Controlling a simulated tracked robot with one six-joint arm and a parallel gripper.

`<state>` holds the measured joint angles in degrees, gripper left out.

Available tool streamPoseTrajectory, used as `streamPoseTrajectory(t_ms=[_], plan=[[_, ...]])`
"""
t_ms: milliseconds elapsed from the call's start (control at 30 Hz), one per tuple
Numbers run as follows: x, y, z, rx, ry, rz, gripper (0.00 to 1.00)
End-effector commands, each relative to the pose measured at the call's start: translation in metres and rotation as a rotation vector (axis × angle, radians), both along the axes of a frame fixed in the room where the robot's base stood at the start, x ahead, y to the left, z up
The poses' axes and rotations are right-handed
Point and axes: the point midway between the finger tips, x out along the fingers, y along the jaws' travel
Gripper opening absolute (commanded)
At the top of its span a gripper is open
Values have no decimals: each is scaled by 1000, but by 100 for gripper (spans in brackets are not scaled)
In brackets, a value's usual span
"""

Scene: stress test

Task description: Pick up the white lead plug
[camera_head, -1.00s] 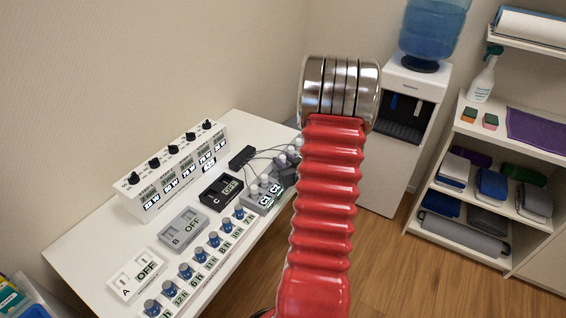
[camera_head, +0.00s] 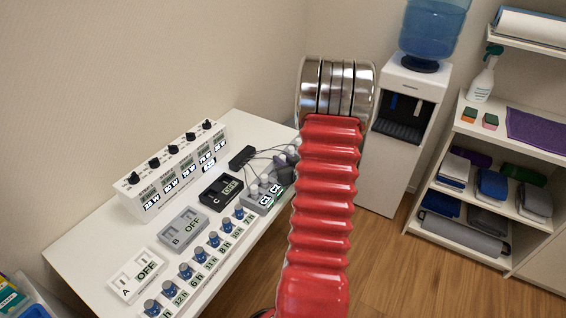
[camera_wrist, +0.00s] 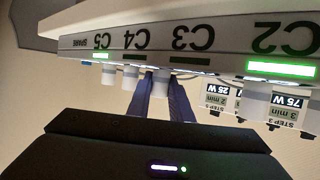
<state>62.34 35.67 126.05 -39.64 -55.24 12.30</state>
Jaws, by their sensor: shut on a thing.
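In the wrist view, which is upside down, my gripper (camera_wrist: 162,88) has two dark blue fingers closed around a white lead plug (camera_wrist: 161,80). The plug is at the edge of the grey panel (camera_wrist: 215,46), near labels C3 and C4; I cannot tell whether it is still seated. Other white plugs (camera_wrist: 108,76) sit beside it near C5 and C4, and another (camera_wrist: 257,98) is near C2. In the head view, white plugs (camera_head: 265,180) stand at the C1 and C2 unit, and my red arm hides much of the far row.
The white table (camera_head: 85,226) holds a white step unit (camera_head: 172,172), boxes A (camera_head: 137,274), B (camera_head: 183,230) and C (camera_head: 221,191), and blue knobs (camera_head: 199,254). Thin leads run from a black block (camera_head: 242,157). A water dispenser (camera_head: 407,110) and shelves (camera_head: 500,190) stand to the right.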

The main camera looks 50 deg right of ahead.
Motion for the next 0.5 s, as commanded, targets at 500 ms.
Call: streamPoseTrajectory(t_ms=[500], plan=[[0, 0, 5, -1, -2, 0, 0]])
